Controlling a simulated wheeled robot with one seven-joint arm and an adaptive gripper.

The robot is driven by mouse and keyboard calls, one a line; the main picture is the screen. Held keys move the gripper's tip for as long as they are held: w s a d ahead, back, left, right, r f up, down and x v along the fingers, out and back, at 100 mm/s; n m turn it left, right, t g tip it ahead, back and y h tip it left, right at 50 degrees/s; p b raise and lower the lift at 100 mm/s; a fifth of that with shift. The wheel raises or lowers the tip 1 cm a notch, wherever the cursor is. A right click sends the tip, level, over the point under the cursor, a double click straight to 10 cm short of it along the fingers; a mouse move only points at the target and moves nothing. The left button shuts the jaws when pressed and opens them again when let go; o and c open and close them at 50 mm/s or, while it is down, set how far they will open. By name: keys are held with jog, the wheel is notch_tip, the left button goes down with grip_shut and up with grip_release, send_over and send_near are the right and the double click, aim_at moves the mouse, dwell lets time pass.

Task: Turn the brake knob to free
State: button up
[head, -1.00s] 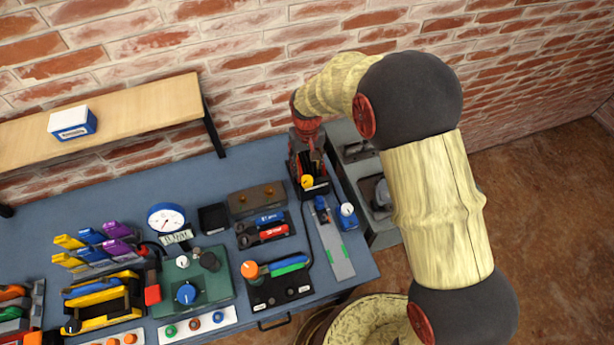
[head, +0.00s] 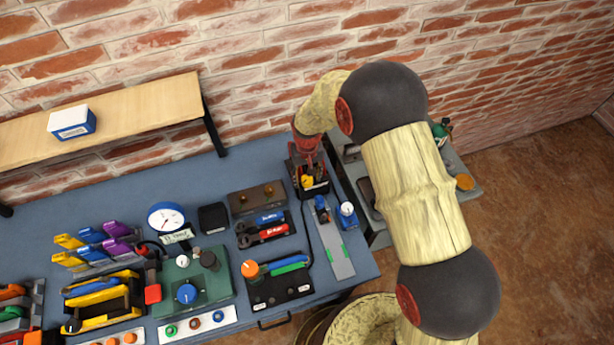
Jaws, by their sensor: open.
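Several knobs show on the blue bench, and I cannot read which one is labelled as the brake: a blue knob (head: 187,293) on a green box, an orange knob (head: 250,268) on a black panel, and a white-faced knob on a blue block (head: 347,214) at the right. A small yellow round part (head: 307,181) shows at the dark holder by my gripper. My gripper (head: 311,177) is open and points down at the bench's back right, over or beside that holder. Its fingertips are hard to separate from the dark parts there.
A white-faced gauge (head: 166,218) stands behind the green box (head: 213,287). A grey strip with a green patch (head: 337,256) lies right of the black panel. A wooden shelf (head: 140,113) juts from the brick wall. A grey side stand (head: 376,236) adjoins the bench's right.

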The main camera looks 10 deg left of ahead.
jog(key=shift+c, duration=0.6)
jog(key=c, duration=1)
jog(key=shift+c, duration=0.2)
jog(key=n+b, duration=0.1)
jog(key=n, duration=0.4)
jog(key=shift+n, duration=0.3)
jog(key=shift+n+b, duration=0.5)
jog(key=shift+n, duration=1.8)
jog(key=o, duration=1.2)
jog(key=shift+c, duration=0.2)
